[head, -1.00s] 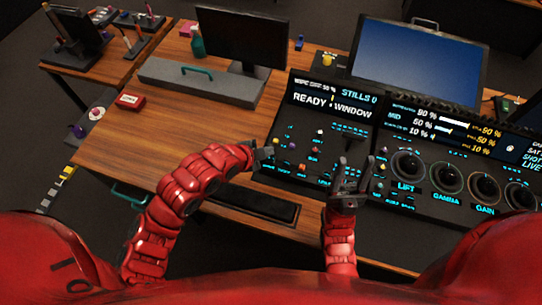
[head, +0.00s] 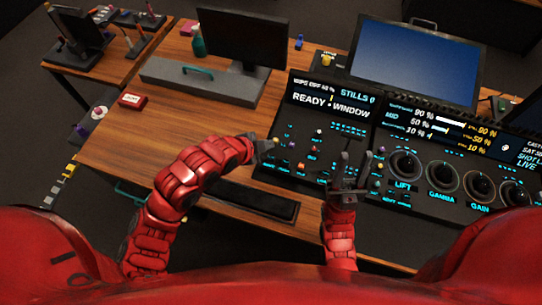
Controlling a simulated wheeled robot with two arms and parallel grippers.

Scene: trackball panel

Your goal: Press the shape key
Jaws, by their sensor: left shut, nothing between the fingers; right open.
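The control panel (head: 330,118) with small coloured keys stands on the right of the desk; its screen reads READY and WINDOW. Its left section has a white key (head: 319,131), a red key (head: 312,149) and an orange key (head: 302,167), with tiny cyan labels. I cannot read which one is the shape key. My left gripper (head: 265,147) is shut and empty at the panel's left edge, close to the leftmost keys; I cannot tell whether it touches. My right gripper (head: 354,162) is open and empty, fingers upward, over the gap between the left section and the dials.
A large blue monitor (head: 418,62) stands behind the panel. A dark monitor (head: 240,40) and a grey box with a teal handle (head: 197,71) stand at the back left. A dark pad (head: 248,201) lies at the desk's front. The wooden top at left is mostly clear.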

